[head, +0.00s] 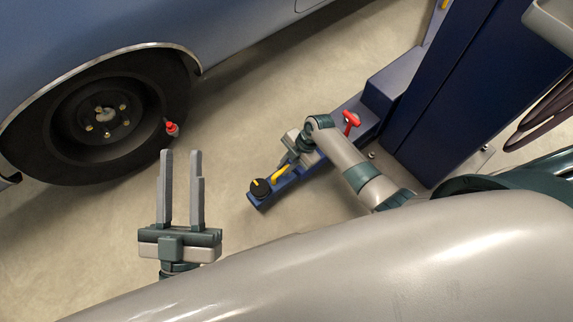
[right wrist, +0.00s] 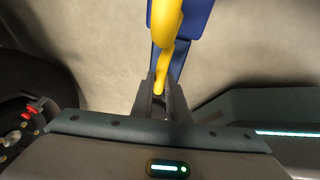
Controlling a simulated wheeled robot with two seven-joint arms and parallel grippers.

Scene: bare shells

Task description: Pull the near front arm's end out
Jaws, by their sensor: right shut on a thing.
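The near front arm (head: 325,150) is a low blue beam running from the blue lift post toward the car. Its end carries a round black pad (head: 260,188) and a yellow handle (head: 279,174). My right gripper (head: 287,161) is at the arm's end, shut on the yellow handle. In the right wrist view the yellow handle (right wrist: 165,50) runs down between the fingers (right wrist: 159,95), with the blue arm (right wrist: 196,22) behind it. My left gripper (head: 181,160) is open and empty, above the floor left of the pad.
A blue car (head: 240,30) stands at upper left, its dark wheel (head: 100,115) showing a red-capped piece (head: 172,129) near the tyre's edge. The blue post (head: 450,90) rises at right. A red knob (head: 351,119) sits on the arm. Bare floor (head: 235,110) lies between pad and car.

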